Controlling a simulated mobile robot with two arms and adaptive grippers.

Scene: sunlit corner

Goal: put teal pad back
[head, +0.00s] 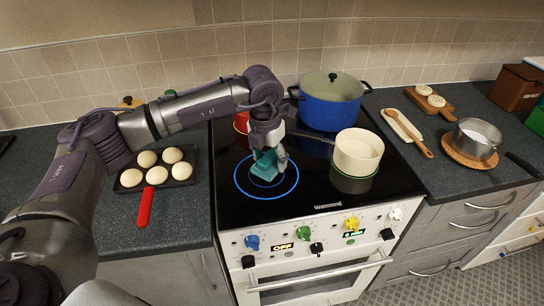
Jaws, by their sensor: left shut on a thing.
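The teal pad (264,167) is a small block in my left gripper (270,158), over the stove's front left burner, which has a blue ring (241,184). My left gripper is shut on the pad, with the arm reaching in from the left. I cannot tell whether the pad touches the glass. My right gripper does not show.
A cream saucepan (358,153) stands on the front right burner and a blue lidded pot (330,105) behind it. A red-handled tray (181,172) of buns is left of the stove. A steel pan (478,139) sits on a round trivet (455,153) at right.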

